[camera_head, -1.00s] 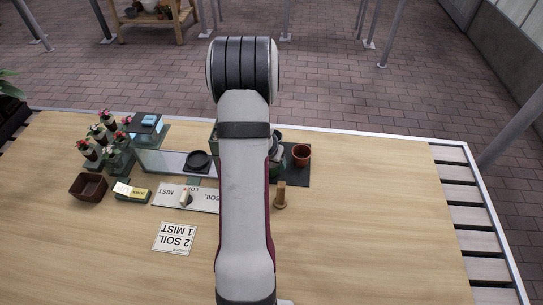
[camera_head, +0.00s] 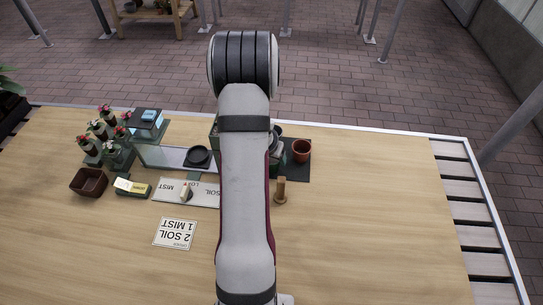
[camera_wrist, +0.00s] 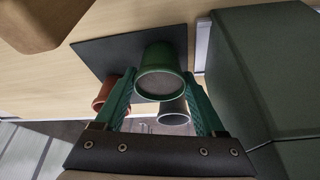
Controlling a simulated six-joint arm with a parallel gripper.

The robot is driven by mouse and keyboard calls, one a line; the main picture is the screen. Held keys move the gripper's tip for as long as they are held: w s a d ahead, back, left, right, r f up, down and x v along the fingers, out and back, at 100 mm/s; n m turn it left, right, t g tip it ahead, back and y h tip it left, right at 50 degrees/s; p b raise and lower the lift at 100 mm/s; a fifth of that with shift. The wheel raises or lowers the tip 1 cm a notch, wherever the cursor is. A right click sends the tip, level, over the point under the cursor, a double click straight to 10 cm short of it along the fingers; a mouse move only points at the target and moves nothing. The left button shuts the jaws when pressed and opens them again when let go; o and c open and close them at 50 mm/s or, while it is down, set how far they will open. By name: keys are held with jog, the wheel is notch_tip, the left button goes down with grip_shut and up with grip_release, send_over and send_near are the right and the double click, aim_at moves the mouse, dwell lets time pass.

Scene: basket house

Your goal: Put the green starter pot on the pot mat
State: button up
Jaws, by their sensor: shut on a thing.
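The green starter pot (camera_wrist: 159,60) is in the wrist view, between the two green fingers of my gripper (camera_wrist: 160,88), which is shut on it. The pot's round end faces the camera. Whether it touches the surface beneath, I cannot tell. I cannot tell which of these is the pot mat.
A terracotta pot (camera_head: 301,150) stands on the dark mat, and a grey pot (camera_wrist: 173,112) is close to my right finger. A large green box (camera_wrist: 265,60) is close on the right. A wooden peg (camera_head: 280,190) stands in front; the table's right side is clear.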

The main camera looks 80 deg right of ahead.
jog(key=o, duration=1.3)
jog(key=shift+v, duration=2.55)
notch_tip(320, 180, up, 3)
jog(key=shift+r, duration=0.1)
